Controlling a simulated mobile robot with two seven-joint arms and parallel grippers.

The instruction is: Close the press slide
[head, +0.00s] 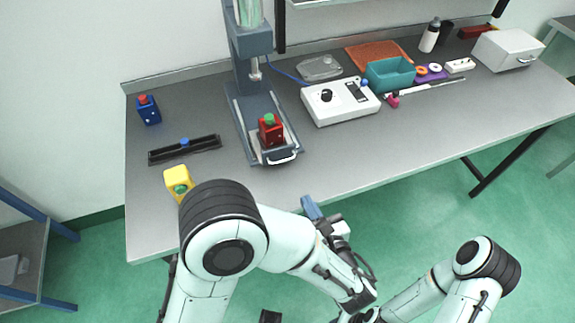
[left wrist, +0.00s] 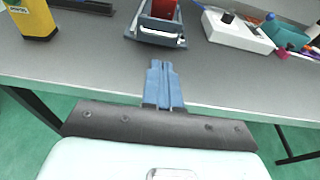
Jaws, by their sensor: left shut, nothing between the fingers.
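The press (head: 247,60) stands at the back of the grey bench. Its slide (head: 256,149) is pulled out toward the front edge, with a pale bar handle (head: 283,158) at its front end. A red block with a green top (head: 270,130) sits on the slide. The slide's handle also shows at the top of the left wrist view (left wrist: 160,35). My left gripper (head: 308,202) is shut and empty, near the bench's front edge, in front of the handle and apart from it. Its blue fingers show in the left wrist view (left wrist: 161,68), pointing toward the handle. My right gripper is not visible.
A yellow block (head: 177,180), a black tray (head: 185,149) and a blue block (head: 148,109) are left of the press. A white box with a dial (head: 335,108) and a teal bin (head: 388,75) stand right. The bench front right of the slide is clear.

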